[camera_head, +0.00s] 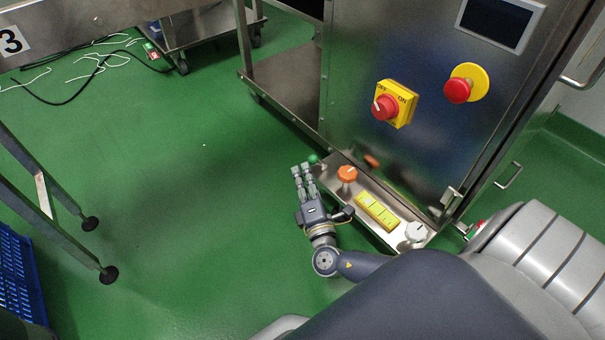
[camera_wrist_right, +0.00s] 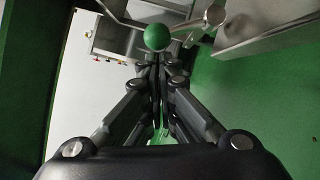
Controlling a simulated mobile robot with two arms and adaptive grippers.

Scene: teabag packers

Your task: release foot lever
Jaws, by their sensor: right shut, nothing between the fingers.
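The foot lever ends in a green ball (camera_head: 313,158) at the left end of the low panel at the foot of the steel machine. In the right wrist view the green ball (camera_wrist_right: 157,37) shows just beyond my fingertips, with a metal rod beside it. My right gripper (camera_head: 303,168) is low by the machine, just left of the ball. It is shut with nothing between its fingers (camera_wrist_right: 160,62). I cannot tell whether the fingertips touch the ball. My left gripper is not in view.
The low panel (camera_head: 392,238) carries an orange knob (camera_head: 347,173), a yellow block (camera_head: 376,211) and a pale knob (camera_head: 416,231). Above are a red switch (camera_head: 386,107) and an emergency button (camera_head: 458,90). Green floor (camera_head: 190,190) is free to the left. A blue crate (camera_head: 17,272) stands far left.

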